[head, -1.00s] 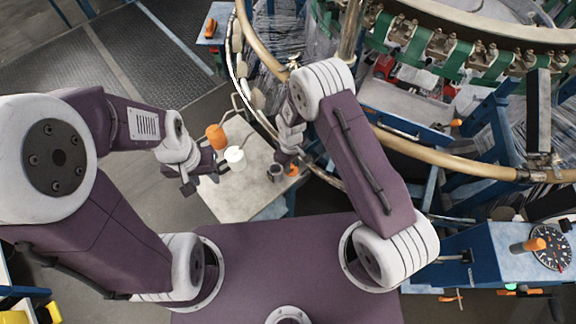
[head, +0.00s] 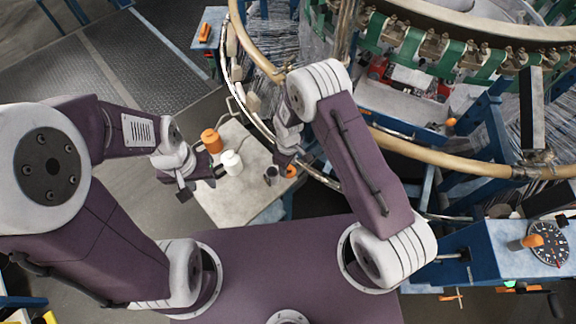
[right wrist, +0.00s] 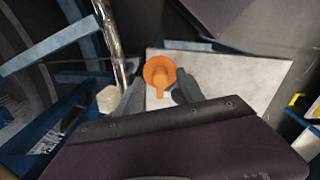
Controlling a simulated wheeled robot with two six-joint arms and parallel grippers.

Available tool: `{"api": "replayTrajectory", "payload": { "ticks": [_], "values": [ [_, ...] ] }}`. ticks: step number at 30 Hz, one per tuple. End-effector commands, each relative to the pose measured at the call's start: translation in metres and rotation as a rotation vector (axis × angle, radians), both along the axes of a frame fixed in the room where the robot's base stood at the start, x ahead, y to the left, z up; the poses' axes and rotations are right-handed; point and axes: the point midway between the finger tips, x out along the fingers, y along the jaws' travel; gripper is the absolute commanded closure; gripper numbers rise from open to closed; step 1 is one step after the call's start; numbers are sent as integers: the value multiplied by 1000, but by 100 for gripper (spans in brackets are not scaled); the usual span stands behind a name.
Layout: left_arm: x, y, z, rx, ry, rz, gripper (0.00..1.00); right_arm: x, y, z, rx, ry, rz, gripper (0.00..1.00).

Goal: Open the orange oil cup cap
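An orange cap-like piece (right wrist: 160,74) with a round top and a narrow stem shows between the fingers of my right gripper (right wrist: 157,88). The fingers are apart, one on each side of it; I see no clear grip. In the head view an orange piece (head: 291,171) shows beside my right gripper (head: 283,163), partly hidden by it. An orange container (head: 211,141) and a white one (head: 232,163) stand on the pale plate (head: 228,200). My left gripper (head: 203,182) is open and empty beside them.
The round loom frame with its tan ring (head: 440,158) curves behind and right of my right arm. A blue bench (head: 480,255) with a dial (head: 549,244) is at the right. The front of the pale plate is clear.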

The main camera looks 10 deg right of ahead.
Motion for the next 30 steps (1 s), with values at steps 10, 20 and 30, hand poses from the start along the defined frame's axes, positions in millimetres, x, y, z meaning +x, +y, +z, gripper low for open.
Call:
{"api": "replayTrajectory", "payload": {
  "ticks": [10,20,30],
  "values": [
    [0,0,-1,0,0,0,64,-2,0,3,-1,3,1,55],
    [0,0,-8,0,0,0,64,-1,0,62,0,0,0,55],
    [0,0,-9,0,0,0,64,-2,-1,90,0,3,0,55]
  ]
}}
